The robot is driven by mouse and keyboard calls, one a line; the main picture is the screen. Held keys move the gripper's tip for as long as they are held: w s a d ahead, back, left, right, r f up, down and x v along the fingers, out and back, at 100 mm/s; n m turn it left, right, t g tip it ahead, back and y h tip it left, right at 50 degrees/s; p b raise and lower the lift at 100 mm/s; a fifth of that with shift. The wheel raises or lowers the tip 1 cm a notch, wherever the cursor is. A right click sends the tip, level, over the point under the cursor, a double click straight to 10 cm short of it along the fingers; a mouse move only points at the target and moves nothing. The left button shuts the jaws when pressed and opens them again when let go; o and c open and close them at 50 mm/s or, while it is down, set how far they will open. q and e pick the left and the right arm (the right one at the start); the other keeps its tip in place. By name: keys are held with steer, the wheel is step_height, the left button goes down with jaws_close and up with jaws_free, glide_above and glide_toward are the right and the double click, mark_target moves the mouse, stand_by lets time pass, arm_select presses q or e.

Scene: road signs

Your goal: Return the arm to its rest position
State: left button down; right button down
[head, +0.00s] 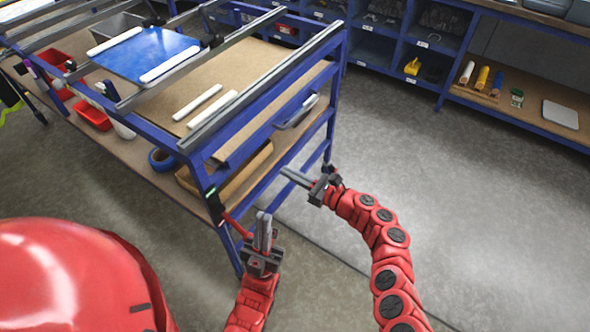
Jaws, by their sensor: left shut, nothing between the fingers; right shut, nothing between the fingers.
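My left gripper (263,232) is the lower one. It is shut and empty, with its fingers pointing up in the picture, close to the near corner of the blue-framed workbench (262,128). I cannot tell whether it touches the bench leg. My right gripper (298,178) is shut and empty over the floor just right of the bench, its fingers pointing left toward the bench's leg. My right arm (388,240) bends up from the bottom right. A blue sign panel (145,54) lies on the bench rails at the upper left, with white strips (169,64) along its edges.
Two loose white strips (197,102) lie on the bench top. Red bins (92,115) and a roll of blue tape (162,160) sit on its lower shelf. Blue storage shelves (385,45) and a wooden shelf (520,108) line the back. The grey floor (480,200) at right is clear.

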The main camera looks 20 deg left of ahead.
steer(key=shift+s+d+f, duration=0.15)
steer(key=shift+s+d, duration=0.05)
steer(key=shift+d, duration=0.4)
